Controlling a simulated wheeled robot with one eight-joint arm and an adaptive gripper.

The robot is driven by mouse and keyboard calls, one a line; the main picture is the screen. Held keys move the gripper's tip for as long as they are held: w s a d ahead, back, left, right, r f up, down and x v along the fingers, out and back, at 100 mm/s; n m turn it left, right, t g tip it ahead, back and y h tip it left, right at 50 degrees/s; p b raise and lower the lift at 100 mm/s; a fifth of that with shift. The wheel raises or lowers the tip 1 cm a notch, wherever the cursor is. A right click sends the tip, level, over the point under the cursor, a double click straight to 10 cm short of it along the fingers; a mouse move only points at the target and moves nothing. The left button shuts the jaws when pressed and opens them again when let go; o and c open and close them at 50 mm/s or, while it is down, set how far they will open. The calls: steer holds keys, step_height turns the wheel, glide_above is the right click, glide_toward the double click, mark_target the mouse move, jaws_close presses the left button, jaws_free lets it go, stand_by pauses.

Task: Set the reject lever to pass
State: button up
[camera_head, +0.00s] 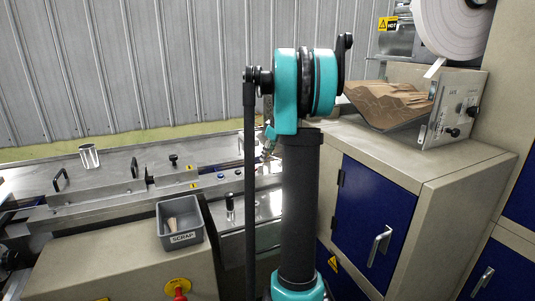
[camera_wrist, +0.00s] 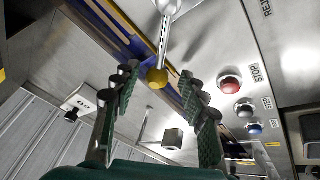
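My gripper (camera_wrist: 158,82) is open, with one dark green padded finger on each side of the knob. There are visible gaps between the knob and both fingers, and I see no contact.
A red button (camera_wrist: 230,85) marked STOP and a blue button (camera_wrist: 254,128) sit right of the fingers. A brown stack (camera_head: 388,100) fills a hopper.

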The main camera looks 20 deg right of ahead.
steer(key=v, duration=1.2)
stand_by(0.4)
